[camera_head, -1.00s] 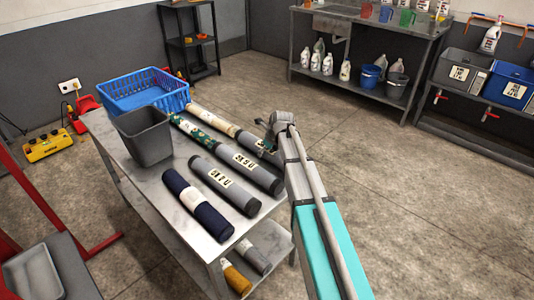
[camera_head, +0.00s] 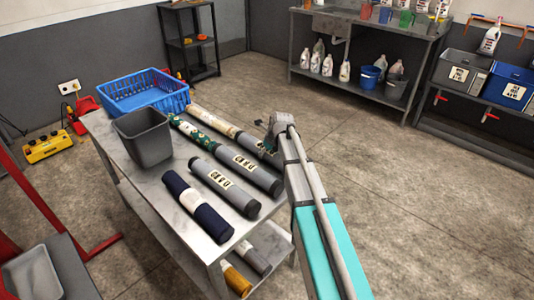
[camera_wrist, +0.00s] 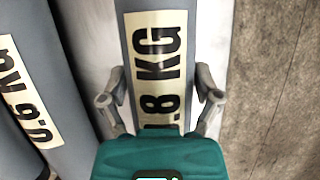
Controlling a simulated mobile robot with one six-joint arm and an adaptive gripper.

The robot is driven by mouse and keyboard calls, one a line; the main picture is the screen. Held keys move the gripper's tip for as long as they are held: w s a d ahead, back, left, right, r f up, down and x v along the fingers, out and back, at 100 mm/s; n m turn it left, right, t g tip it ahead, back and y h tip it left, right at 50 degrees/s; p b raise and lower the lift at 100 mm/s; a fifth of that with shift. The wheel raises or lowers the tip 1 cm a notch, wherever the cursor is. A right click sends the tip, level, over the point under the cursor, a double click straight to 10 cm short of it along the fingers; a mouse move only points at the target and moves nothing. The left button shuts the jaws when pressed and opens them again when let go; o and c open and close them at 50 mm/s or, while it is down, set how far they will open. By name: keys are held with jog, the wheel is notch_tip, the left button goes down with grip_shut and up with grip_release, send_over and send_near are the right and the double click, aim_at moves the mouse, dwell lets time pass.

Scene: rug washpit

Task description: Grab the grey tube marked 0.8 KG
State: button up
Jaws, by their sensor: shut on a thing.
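The grey tube marked 0.8 KG (camera_wrist: 152,50) runs up the middle of the wrist view, its pale label facing the camera. My gripper (camera_wrist: 158,97) has one finger on each side of this tube and is shut on it; the lower end of the label is partly covered by the teal gripper body. In the head view the tube (camera_head: 248,142) lies on the table near its right edge, partly hidden by my arm. My gripper (camera_head: 268,143) is over it there, with the fingertips hard to make out.
A grey tube marked 0.6 KG (camera_wrist: 35,90) lies close on the left. The table (camera_head: 163,165) also holds another grey tube (camera_head: 222,185), a navy roll (camera_head: 195,205), patterned rolls, a grey bin (camera_head: 145,140) and a blue basket (camera_head: 145,95). Floor is clear to the right.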

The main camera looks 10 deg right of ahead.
jog(key=shift+r, duration=0.2)
jog(key=shift+r+p, duration=0.95)
jog(key=shift+p, duration=0.15)
jog(key=p+v, duration=0.2)
jog(key=d+p+v, duration=0.1)
jog(key=p+v, duration=0.1)
jog(key=v, duration=0.1)
jog(key=s+p+v, duration=0.1)
jog(key=p+v, duration=0.2)
jog(key=shift+d+f, duration=0.2)
jog(key=shift+f, duration=0.05)
jog(key=s+d+r+p, duration=0.3)
jog(key=s+d, duration=0.3)
jog(key=shift+s+r+p, duration=0.3)
jog(key=shift+s+r, duration=0.1)
jog(key=shift+d, duration=0.1)
